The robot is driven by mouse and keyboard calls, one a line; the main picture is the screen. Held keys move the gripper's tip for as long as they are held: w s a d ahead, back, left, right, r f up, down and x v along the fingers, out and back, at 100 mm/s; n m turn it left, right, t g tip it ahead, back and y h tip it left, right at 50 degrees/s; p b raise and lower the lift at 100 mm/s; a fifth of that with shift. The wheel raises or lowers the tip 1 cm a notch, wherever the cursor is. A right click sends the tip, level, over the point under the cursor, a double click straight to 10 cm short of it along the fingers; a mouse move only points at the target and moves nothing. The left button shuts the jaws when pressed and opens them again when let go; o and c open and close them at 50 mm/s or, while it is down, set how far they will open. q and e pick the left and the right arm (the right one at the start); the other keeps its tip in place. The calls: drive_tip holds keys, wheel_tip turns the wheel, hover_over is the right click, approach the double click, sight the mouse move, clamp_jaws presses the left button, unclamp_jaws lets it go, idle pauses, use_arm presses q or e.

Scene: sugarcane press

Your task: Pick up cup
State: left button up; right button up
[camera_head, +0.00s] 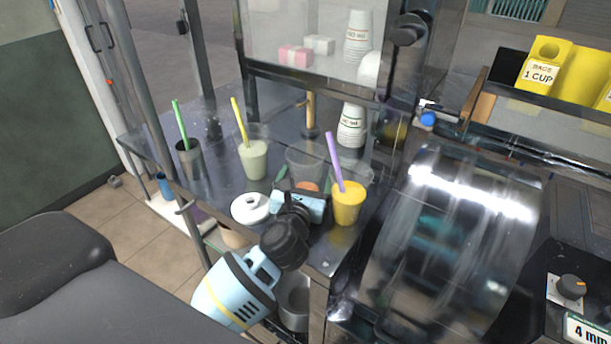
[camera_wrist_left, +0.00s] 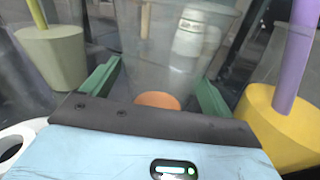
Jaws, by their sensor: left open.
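A clear empty cup (camera_head: 304,158) stands on the dark metal counter (camera_head: 222,190). It fills the upper middle of the left wrist view (camera_wrist_left: 165,45). My left gripper (camera_head: 305,174) is at the near side of this cup. In the left wrist view its two green fingers (camera_wrist_left: 158,78) are spread apart, with the clear cup between or just beyond them. I cannot tell whether they touch it. A pale green filled cup (camera_head: 254,160) with a yellow straw stands to the left. A yellow filled cup (camera_head: 347,205) with a purple straw stands close on the right.
A dark tumbler (camera_head: 189,158) with a green straw stands at the far left. Stacked white cups (camera_head: 351,125) stand behind. A white ring-shaped object (camera_head: 250,208) lies left of my gripper. A shiny curved metal cover (camera_head: 450,235) blocks the right side.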

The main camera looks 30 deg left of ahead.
sight(308, 158)
use_arm(q)
drive_tip(key=c, duration=1.1)
drive_tip(key=shift+o, duration=0.2)
drive_tip(key=shift+r, duration=0.1)
drive_tip(key=shift+r, duration=1.7)
drive_tip(key=s+a+r, duration=0.1)
drive_tip(key=s+a, duration=0.7)
drive_tip(key=a, duration=0.5)
drive_tip(key=shift+s+a+r, duration=0.15)
drive_tip(key=shift+a+r, duration=0.05)
drive_tip(key=shift+a, duration=0.05)
